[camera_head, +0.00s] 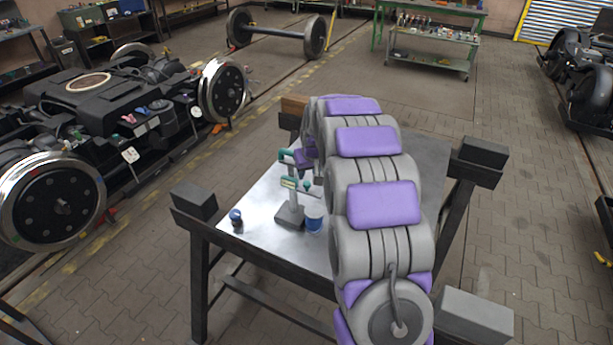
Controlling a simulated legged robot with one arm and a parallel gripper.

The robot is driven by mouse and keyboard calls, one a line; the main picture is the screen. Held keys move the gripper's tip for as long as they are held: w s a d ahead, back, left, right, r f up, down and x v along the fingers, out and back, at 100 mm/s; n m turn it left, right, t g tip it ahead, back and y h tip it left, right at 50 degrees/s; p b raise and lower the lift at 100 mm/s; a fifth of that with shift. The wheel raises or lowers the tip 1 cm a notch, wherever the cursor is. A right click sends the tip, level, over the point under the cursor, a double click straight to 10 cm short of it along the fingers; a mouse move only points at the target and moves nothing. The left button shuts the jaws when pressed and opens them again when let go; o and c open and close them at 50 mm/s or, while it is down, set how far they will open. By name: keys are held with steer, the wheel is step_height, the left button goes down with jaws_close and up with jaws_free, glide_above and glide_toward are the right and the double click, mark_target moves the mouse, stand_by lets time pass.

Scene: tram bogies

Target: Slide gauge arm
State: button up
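Another teal piece (286,154) shows higher up by the post. A blue and white cylinder (314,221) stands beside the base, below the gauge arm's right end. My arm reaches over the table from the front right. My gripper (304,163), small and partly hidden, is close to the upper part of the gauge. I cannot tell whether it touches the gauge or whether its fingers are open.
A tram bogie (110,115) stands left, a wheelset (275,33) behind, and a green workbench (432,40) at the back.

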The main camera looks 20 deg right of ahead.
steer(key=p+v, duration=0.1)
steer(key=v, duration=1)
steer(key=shift+r+p, duration=0.3)
steer(key=shift+r, duration=0.1)
steer(key=s+a+g, duration=0.2)
steer(key=s+a, duration=0.4)
steer(key=s, duration=0.4)
steer(key=s+a+n+g, duration=0.1)
steer(key=s+a, duration=0.4)
steer(key=s, duration=0.5)
steer(key=s+a+g, duration=0.2)
steer(key=s+a, duration=0.4)
steer(key=s, duration=0.4)
steer(key=s+a+f+g, duration=0.1)
steer(key=s, duration=1.2)
steer(key=shift+s+f+y, duration=0.3)
steer(key=shift+s, duration=0.1)
steer(key=shift+a, duration=0.1)
